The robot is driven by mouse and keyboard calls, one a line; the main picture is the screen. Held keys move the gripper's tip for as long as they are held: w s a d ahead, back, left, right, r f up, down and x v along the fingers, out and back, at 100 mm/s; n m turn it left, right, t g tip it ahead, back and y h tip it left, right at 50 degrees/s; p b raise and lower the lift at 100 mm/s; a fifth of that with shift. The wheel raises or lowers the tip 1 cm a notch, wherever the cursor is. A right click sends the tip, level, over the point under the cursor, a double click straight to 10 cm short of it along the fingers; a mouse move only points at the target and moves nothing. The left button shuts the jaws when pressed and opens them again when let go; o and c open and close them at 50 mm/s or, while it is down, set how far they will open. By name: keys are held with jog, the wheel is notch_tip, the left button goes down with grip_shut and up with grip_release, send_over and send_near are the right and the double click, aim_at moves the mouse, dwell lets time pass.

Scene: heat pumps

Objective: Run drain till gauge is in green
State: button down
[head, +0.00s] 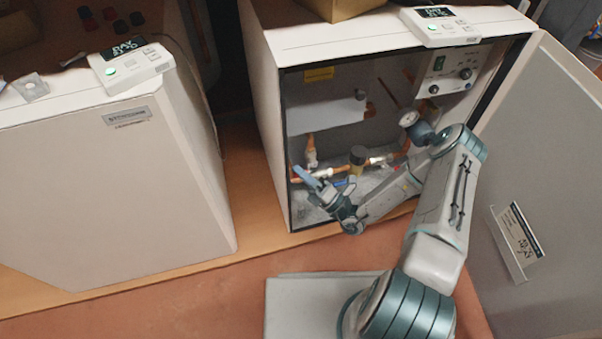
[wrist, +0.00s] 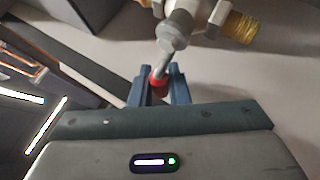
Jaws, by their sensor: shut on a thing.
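A drain valve (wrist: 178,28) shows at the top of the wrist view, with a grey lever, a red tip (wrist: 158,80) and a threaded brass outlet (wrist: 240,26). My gripper (wrist: 160,84) has its two blue fingers either side of the red tip and is shut on it. In the head view my gripper (head: 328,184) is low inside the open cabinet, at its front left; I cannot make out the drain valve there. The round white gauge (head: 408,117) stands at the cabinet's right; its needle and green zone are too small to read.
The cabinet (head: 262,110) has copper pipes (head: 310,150) and a control panel (head: 452,72) with knobs inside. Its open door (head: 550,150) stands at the right. Display units (head: 130,67) and (head: 440,26) sit on top of both cabinets. A closed cabinet (head: 110,195) stands at the left.

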dwell(0.4)
jog(key=c, duration=1.4)
grip_release()
jog(key=shift+d, duration=0.1)
jog(key=p+v, duration=0.2)
jog(key=v, duration=1.1)
jog(key=shift+s+d+f, duration=0.2)
jog(key=shift+d+f, duration=0.05)
